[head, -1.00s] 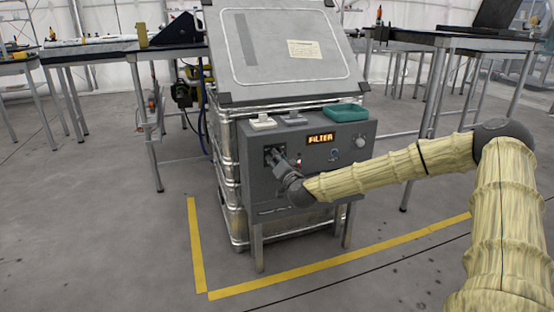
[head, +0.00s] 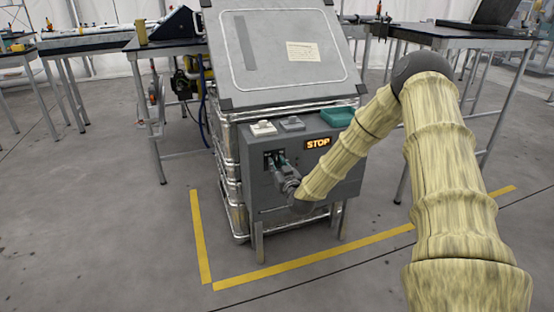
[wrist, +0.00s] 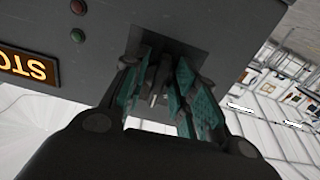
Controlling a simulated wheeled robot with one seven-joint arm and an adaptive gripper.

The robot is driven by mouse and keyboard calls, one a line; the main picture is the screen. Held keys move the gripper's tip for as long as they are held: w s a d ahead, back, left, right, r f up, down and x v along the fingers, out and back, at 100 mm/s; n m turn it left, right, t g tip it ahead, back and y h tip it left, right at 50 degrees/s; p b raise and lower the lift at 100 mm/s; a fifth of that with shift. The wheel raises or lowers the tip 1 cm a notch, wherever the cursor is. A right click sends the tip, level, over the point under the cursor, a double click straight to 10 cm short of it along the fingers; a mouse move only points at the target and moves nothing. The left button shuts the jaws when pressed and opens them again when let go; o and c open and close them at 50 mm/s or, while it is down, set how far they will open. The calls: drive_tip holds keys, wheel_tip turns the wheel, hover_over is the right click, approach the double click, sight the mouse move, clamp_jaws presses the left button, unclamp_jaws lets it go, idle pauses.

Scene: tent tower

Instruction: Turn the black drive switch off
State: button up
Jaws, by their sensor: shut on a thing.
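The black drive switch (wrist: 157,90) is on the front of the grey control box, on a dark plate at the box's left side. My gripper (head: 279,168) is at that plate. In the wrist view my gripper (wrist: 163,72) has its teal-padded fingers on either side of the switch lever and is shut on it. The fingers hide most of the lever, so its exact position is hard to tell. The display (head: 318,143) on the box reads STOP in orange letters.
The grey control box (head: 262,205) stands on legs before a metal-framed cabinet with a slanted lid (head: 270,55). A white block (head: 263,128), a grey block (head: 292,123) and a teal tray (head: 338,116) sit on top. Yellow floor tape (head: 300,264) runs around it.

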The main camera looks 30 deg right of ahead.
drive_tip(key=n+p, duration=0.2)
drive_tip(key=n, duration=0.2)
drive_tip(key=shift+r+p, duration=0.1)
drive_tip(key=shift+p, duration=0.25)
drive_tip(key=shift+s+d+n+p, duration=0.15)
drive_tip(key=shift+n+p, duration=0.75)
drive_tip(key=shift+n, duration=1.3)
drive_tip(key=o, duration=0.6)
drive_tip(key=shift+o, duration=0.2)
drive_tip(key=v, duration=1.1)
drive_tip(key=shift+s, duration=0.4)
